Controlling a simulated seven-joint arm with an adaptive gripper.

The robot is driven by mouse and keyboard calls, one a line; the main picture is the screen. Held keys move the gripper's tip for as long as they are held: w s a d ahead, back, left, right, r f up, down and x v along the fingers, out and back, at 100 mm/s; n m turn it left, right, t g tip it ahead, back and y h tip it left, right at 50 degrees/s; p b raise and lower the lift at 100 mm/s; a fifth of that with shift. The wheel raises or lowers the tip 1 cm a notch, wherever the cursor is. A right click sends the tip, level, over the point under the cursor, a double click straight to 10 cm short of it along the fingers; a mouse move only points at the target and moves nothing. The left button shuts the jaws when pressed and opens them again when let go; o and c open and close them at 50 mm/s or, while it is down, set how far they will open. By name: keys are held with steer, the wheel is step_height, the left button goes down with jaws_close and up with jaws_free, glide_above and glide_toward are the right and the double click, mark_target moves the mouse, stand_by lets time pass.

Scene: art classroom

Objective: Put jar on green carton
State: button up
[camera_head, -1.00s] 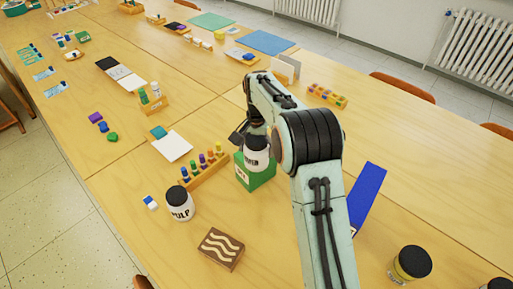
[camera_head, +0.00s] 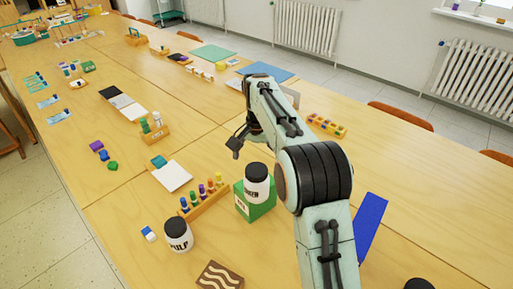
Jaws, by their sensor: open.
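A white jar (camera_head: 257,188) with a black lid and dark lettering stands upright on top of the green carton (camera_head: 241,207). The carton sits on the wooden table, left of my forearm. My gripper (camera_head: 236,147) is open and empty, above and behind the jar and apart from it. Part of the gripper is hidden behind my arm. A second white jar (camera_head: 178,239), lettered "PULP" and black-lidded, stands on the table to the lower left of the carton.
A wooden rack of small coloured bottles (camera_head: 205,197) stands just left of the carton. A patterned brown block (camera_head: 219,276) lies in front, and a blue board (camera_head: 371,226) lies right of my arm. A white sheet (camera_head: 172,177) lies left.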

step_height(320, 180, up, 5)
steer(key=shift+f, duration=0.15)
steer(key=shift+s+d+r, duration=0.1)
steer(key=shift+s+r, duration=0.15)
steer(key=s+d+r+n, duration=0.1)
steer(key=s+d+r, duration=0.1)
steer(key=s, duration=0.5)
steer(key=s+d+r+n, duration=0.1)
steer(key=s+d+r, duration=0.15)
steer(key=s, duration=0.55)
steer(key=s+f+n, duration=0.1)
steer(key=s+f, duration=0.1)
steer(key=s, duration=0.4)
steer(key=s+d+f+n, duration=0.1)
steer(key=s+f, duration=0.2)
steer(key=s, duration=0.4)
steer(key=s+f, duration=0.3)
steer(key=s, duration=0.3)
steer(key=shift+s+d+n+y, duration=0.15)
steer(key=shift+s+n+y, duration=0.05)
steer(key=shift+n+y, duration=0.2)
